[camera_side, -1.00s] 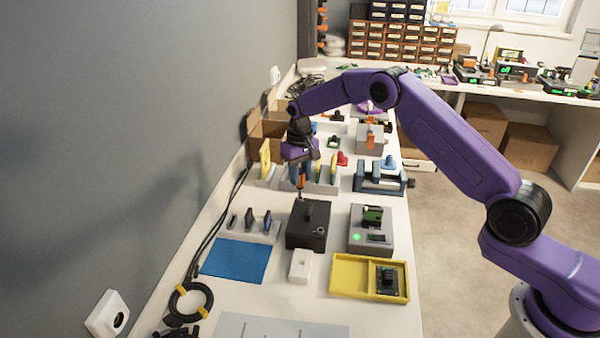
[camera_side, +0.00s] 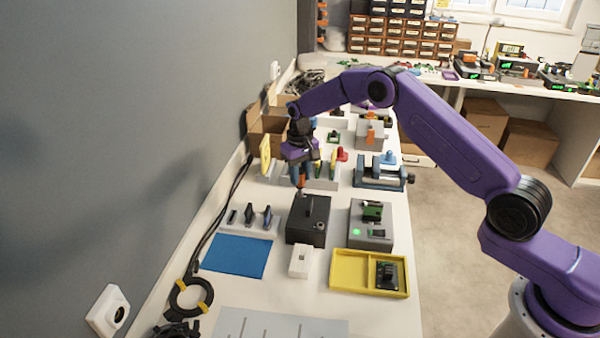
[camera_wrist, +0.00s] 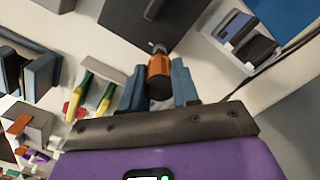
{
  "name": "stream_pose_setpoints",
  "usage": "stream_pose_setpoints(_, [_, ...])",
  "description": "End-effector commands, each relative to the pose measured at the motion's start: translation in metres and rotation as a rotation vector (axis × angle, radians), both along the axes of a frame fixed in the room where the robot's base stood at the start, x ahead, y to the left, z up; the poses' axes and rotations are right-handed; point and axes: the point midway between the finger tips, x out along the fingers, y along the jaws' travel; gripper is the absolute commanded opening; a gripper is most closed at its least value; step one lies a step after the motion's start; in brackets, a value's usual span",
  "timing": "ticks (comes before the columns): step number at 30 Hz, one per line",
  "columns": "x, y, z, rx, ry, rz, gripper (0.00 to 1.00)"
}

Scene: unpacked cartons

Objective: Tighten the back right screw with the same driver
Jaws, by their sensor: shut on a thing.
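My gripper (camera_side: 300,172) is shut on a driver with an orange handle; the handle (camera_wrist: 159,76) shows between the two blue-grey fingers in the wrist view. The driver points down, and its short metal end is at the rear edge of a black box (camera_side: 304,231). I cannot tell whether the tip touches the box or a screw. The box has a raised dark handle-like piece on its lid and a small round part near its right side. It also shows at the top of the wrist view (camera_wrist: 122,22). The back right screw cannot be made out.
A grey fixture (camera_side: 370,238) with a green light stands right of the box. A yellow tray (camera_side: 352,272), a white block (camera_side: 300,262) and a blue mat (camera_side: 236,257) lie in front. A rack (camera_side: 253,230) is at left, and a blue vise (camera_side: 378,175) stands behind.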

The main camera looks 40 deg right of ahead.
Motion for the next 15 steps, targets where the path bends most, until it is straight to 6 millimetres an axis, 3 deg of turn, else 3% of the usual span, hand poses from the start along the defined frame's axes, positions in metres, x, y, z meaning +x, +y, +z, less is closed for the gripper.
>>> stream_pose_setpoints(5, [0.0001,0.0001,0.0004,0.000,0.000,-0.114,0.00])
stream_pose_setpoints(15, [0.0001,-0.0002,0.0004,0.000,0.000,-0.514,0.00])
